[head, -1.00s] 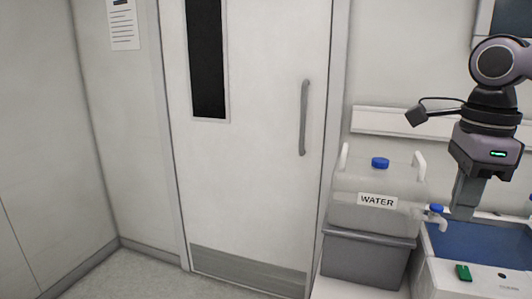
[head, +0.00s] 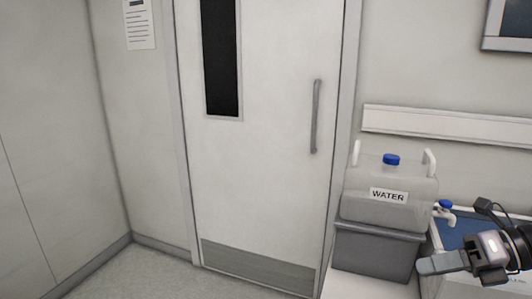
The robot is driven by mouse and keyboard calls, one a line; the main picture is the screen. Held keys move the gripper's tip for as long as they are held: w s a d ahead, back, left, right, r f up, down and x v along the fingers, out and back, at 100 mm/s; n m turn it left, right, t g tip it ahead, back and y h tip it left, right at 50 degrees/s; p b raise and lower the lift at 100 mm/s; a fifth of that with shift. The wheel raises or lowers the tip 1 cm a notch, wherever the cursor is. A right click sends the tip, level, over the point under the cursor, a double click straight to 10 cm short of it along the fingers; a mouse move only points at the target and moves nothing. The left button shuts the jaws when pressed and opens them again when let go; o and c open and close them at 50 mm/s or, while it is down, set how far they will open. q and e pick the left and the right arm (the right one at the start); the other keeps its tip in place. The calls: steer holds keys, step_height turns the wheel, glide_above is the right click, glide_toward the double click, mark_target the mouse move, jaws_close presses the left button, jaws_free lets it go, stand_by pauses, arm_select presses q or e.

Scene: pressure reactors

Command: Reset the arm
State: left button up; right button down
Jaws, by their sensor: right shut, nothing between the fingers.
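My right gripper (head: 432,266) is at the lower right of the head view. It is shut and empty, and its fingers point left. It is in front of the blue-topped white unit and near the grey box under the water container; whether it touches either cannot be told. My left gripper is not in view.
A clear container labelled WATER (head: 388,196), with a blue cap and a tap, stands on a grey box (head: 375,250) on a white surface. A blue-topped white unit (head: 462,230) is to its right. A closed door (head: 270,150) is at the middle, with clear floor at lower left.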

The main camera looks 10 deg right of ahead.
steer(key=s+a+f+m+t+h, duration=0.1)
steer(key=s+f+m+t+h, duration=0.2)
steer(key=f+m, duration=0.7)
steer(key=s+f+m+t+h, duration=0.1)
steer(key=f+m+t+h, duration=0.1)
steer(key=f+m+t, duration=0.65)
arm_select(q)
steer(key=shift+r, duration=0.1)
arm_select(e)
steer(key=s+a+f+m+g+h, duration=0.3)
steer(key=s+a+f+m+g, duration=0.4)
steer(key=a+f+m, duration=0.5)
steer(key=s+a+m, duration=0.1)
steer(key=m, duration=0.3)
steer(key=shift+s+a+f+m+h, duration=0.3)
steer(key=shift+s+a+f+m, duration=0.05)
steer(key=shift+s, duration=0.05)
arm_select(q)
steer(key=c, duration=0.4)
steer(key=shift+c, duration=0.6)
arm_select(e)
steer(key=shift+d, duration=0.1)
